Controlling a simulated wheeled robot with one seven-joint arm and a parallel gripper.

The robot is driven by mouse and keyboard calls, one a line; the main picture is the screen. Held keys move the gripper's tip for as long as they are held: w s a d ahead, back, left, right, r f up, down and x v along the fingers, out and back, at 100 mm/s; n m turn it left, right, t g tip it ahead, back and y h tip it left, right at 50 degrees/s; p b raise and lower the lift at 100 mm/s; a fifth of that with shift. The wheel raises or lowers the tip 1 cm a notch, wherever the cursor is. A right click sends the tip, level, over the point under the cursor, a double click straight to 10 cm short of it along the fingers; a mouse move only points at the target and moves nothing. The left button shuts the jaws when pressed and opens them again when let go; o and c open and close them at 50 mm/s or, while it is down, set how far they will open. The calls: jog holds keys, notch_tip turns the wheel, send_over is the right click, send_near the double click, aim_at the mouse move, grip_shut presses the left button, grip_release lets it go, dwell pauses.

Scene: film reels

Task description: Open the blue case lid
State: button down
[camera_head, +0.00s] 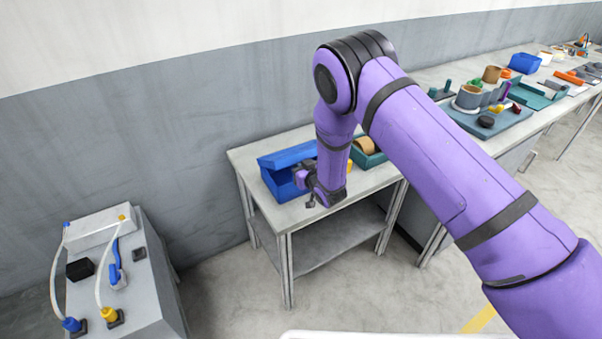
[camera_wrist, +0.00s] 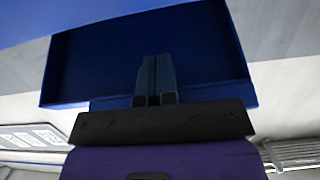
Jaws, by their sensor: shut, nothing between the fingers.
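The blue case (camera_head: 276,183) stands on the small grey table, in the left part of its top. Its blue lid (camera_head: 288,155) is tilted up at an angle, with a gap between it and the case body. My gripper (camera_head: 302,179) is at the case's right front, near this gap; my wrist hides the right end of the case. In the wrist view my gripper (camera_wrist: 155,78) is shut and empty, its fingers pointing at the shaded, hollow inner side of the blue lid (camera_wrist: 90,65). I cannot tell whether the fingertips touch it.
A green case (camera_head: 371,160) with a tan round thing stands right of the blue case, partly behind my arm. The small table's front edge (camera_head: 300,222) is clear. A long bench with a blue-grey tray (camera_head: 460,118) and other parts runs back right. A grey machine (camera_head: 135,275) stands left.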

aim_at(292, 152)
jog(key=shift+w+a+r, duration=0.25)
jog(key=shift+w+r, duration=0.1)
jog(key=shift+r, duration=0.35)
jog(key=shift+w, duration=0.1)
jog(key=shift+w+a+r, duration=0.5)
jog(key=shift+w+r, duration=0.25)
jog(key=shift+w+a+r, duration=0.5)
jog(key=shift+w+r, duration=0.2)
jog(key=shift+w+a+r, duration=0.1)
jog(key=shift+w, duration=0.05)
jog(key=shift+w+a+r, duration=0.4)
jog(key=shift+w+a, duration=0.15)
jog(key=shift+w, duration=0.3)
jog(key=shift+w+a+r, duration=0.4)
jog(key=shift+w+a, duration=0.15)
jog(key=shift+w, duration=0.25)
